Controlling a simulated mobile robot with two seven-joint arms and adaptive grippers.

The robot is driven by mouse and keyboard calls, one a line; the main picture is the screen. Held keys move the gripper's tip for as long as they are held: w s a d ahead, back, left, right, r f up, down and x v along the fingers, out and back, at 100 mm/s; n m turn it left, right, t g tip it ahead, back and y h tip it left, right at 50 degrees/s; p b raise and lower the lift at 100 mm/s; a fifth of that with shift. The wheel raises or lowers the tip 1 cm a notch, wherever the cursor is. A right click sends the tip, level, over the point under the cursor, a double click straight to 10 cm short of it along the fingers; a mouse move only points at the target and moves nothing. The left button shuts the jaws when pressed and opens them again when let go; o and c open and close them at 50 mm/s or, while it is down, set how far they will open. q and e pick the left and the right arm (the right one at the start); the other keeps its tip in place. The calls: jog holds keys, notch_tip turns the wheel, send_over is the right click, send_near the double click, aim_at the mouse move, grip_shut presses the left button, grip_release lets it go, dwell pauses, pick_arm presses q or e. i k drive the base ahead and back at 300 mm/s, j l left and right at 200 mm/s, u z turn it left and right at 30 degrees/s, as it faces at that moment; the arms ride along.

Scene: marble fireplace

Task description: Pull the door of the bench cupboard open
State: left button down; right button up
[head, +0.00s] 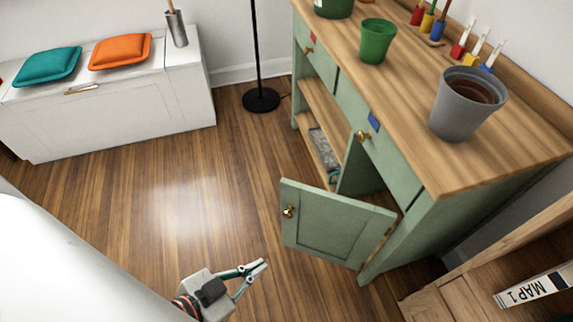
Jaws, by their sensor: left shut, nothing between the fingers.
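The bench cupboard is a green cabinet (432,222) with a wooden top, at the right in the head view. Its lower door (335,223) stands swung out from the front, with a round brass knob (289,211) near its free edge. The compartment behind it shows partly as a dark opening. My left gripper (261,267) is low in the picture, to the lower left of the door and apart from it. Its fingers are shut and hold nothing. My right gripper is not in view.
Pots, including a grey one (462,112) and a green one (376,40), stand on the bench top. A black lamp stand (261,99) is behind. A white chest (130,112) with cushions stands at the left. A wooden shelf (468,300) is at lower right. The middle floor is clear.

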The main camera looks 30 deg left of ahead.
aim_at(332, 227)
jog(key=i+j+z, duration=0.15)
jog(key=j, duration=0.6)
jog(key=j+z, duration=0.15)
jog(key=j, duration=0.65)
